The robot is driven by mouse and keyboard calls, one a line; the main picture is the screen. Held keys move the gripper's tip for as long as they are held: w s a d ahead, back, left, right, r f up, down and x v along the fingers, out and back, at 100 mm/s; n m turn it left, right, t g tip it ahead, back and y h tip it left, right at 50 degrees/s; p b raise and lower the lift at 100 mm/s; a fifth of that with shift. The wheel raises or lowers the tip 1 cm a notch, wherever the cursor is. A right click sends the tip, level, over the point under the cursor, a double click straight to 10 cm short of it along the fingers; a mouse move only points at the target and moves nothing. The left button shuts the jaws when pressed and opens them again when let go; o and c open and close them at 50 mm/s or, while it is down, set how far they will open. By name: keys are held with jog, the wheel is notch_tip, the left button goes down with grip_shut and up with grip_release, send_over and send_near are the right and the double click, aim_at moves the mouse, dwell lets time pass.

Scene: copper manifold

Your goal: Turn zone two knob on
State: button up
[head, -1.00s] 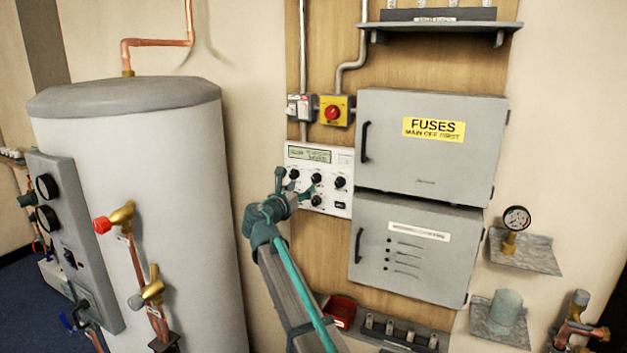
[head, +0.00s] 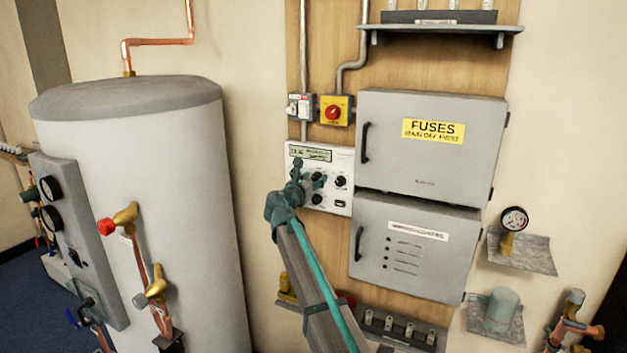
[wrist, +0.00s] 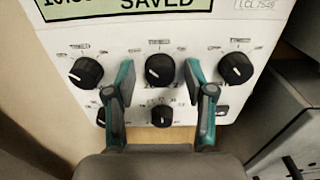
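The white control panel (head: 344,157) hangs on the wooden board, with a display and two rows of black knobs. In the wrist view the upper row holds a left knob (wrist: 86,72), a middle knob (wrist: 166,70) and a right knob (wrist: 235,68). Their small labels are too blurred to read surely. A lower knob (wrist: 162,116) lies below the middle one. My gripper (wrist: 159,66) is open, its teal fingertips on either side of the middle knob; contact is not clear. In the head view my gripper (head: 309,172) covers part of the panel.
A yellow switch box with a red knob (head: 333,112) sits above the panel. The grey fuse cabinet (head: 440,155) and a lower grey cabinet (head: 420,270) stand close at right. The large grey tank (head: 145,200) is at left.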

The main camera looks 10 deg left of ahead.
grip_shut()
jog(key=shift+f+m+b, duration=0.1)
jog(key=shift+m+b, duration=0.2)
jog(key=shift+b, duration=0.25)
jog(key=m+b, duration=0.2)
jog(key=b, duration=0.1)
jog(key=shift+f+m, duration=0.15)
jog(key=shift+m, duration=0.25)
jog(key=m+b, duration=0.5)
jog(key=b, duration=0.1)
jog(key=shift+d+b, duration=0.1)
jog(key=shift+b, duration=0.3)
jog(key=m+b, duration=0.4)
jog(key=b, duration=0.1)
jog(key=shift+f+m, duration=0.1)
jog(key=shift+m, duration=0.3)
jog(key=m+b, duration=0.4)
jog(key=shift+m+b, duration=0.3)
jog(key=shift+r, duration=0.2)
